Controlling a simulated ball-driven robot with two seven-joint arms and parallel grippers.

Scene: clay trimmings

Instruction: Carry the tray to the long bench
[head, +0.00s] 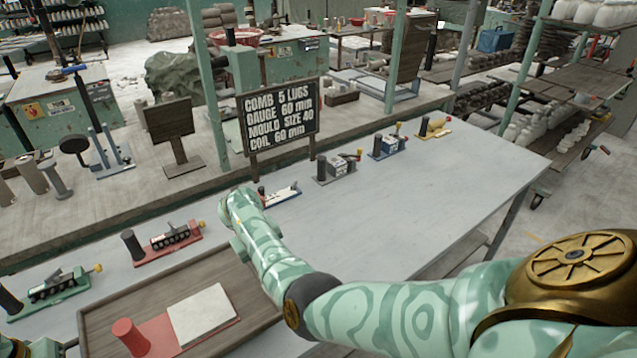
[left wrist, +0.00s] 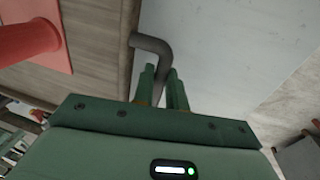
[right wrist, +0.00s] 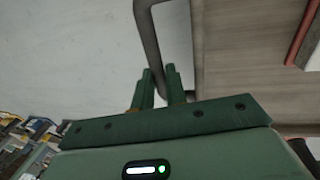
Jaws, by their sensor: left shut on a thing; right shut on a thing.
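The brown wooden tray (head: 190,284) is at the lower left of the head view. On it lie a red plate with an upright red cylinder (head: 131,337) and a pale square slab (head: 203,313). My left gripper (left wrist: 164,82) is shut on a grey bar handle (left wrist: 152,44) at one tray edge. My right gripper (right wrist: 160,82) is shut on the handle (right wrist: 148,32) at another edge. Both grippers are hidden in the head view, the right behind my forearm. A long pale bench (head: 440,190) runs under and beyond the tray; contact between them cannot be told.
Along the bench's far side stand a green tool (head: 50,288), a red one (head: 168,243), and several others to a yellow one (head: 434,127). A dark sign (head: 281,114) reads "COMB 5 LUGS, GAUGE 60 mm, MOULD SIZE 40, COIL 60 mm". The bench's right part is clear.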

